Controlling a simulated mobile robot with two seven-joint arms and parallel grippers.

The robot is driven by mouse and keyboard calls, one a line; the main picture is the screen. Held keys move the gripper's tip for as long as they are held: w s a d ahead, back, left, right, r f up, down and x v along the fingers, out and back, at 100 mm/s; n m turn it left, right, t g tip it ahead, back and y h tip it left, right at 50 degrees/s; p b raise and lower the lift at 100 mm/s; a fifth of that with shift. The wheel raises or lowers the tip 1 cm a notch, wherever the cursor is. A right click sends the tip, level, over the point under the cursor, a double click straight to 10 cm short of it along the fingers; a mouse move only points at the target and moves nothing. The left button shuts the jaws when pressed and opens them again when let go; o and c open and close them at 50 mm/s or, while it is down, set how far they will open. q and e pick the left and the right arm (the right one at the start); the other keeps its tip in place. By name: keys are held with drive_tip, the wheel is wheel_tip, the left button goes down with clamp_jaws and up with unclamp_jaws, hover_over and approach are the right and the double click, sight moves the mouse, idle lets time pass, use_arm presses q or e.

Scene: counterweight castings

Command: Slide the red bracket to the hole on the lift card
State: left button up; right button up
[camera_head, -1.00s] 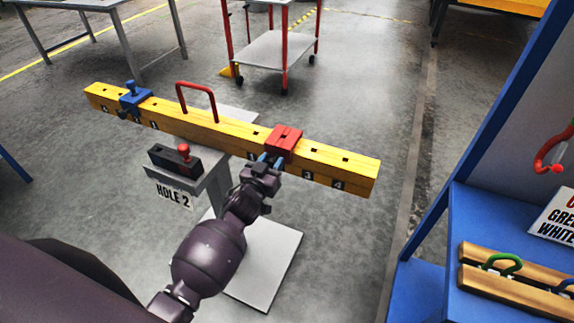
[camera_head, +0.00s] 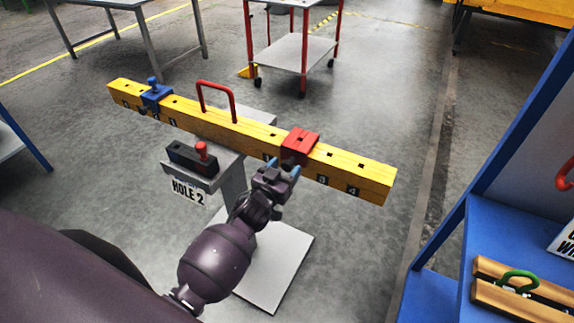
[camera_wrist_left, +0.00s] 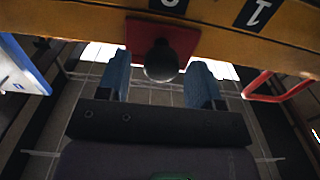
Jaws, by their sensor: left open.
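The red bracket (camera_head: 301,142) sits around the yellow beam (camera_head: 350,166), right of the beam's middle, between the red handle and the label 3. Its near face shows as a red plate with a dark round knob in the left wrist view (camera_wrist_left: 186,38). My left gripper (camera_head: 283,168) is open just in front of and below the bracket. In the left wrist view its blue fingertips (camera_wrist_left: 158,82) stand on either side of the knob, apart from it. The lift card (camera_head: 188,192) reads HOLE 2 and hangs on the stand's front. My right gripper is out of view.
A blue bracket (camera_head: 155,96) sits near the beam's left end, and a red handle (camera_head: 217,98) rises from its top. A dark box with a red knob (camera_head: 192,158) is on the stand. A blue shelf (camera_head: 440,270) with wooden bars stands at the right.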

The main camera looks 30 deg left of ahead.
use_arm(q)
drive_tip(key=s, duration=0.9)
drive_tip(key=shift+a, duration=0.2)
drive_tip(key=s+a+f+g, duration=0.1)
drive_tip(key=s+f+g, duration=0.5)
drive_tip(key=s+f, duration=0.4)
drive_tip(key=s, duration=0.6)
drive_tip(key=shift+s+m+y, duration=0.3)
drive_tip(key=shift+s+y, duration=0.05)
drive_tip(key=shift+y, duration=0.05)
drive_tip(key=shift+a+f, duration=0.1)
drive_tip(key=shift+a, duration=0.05)
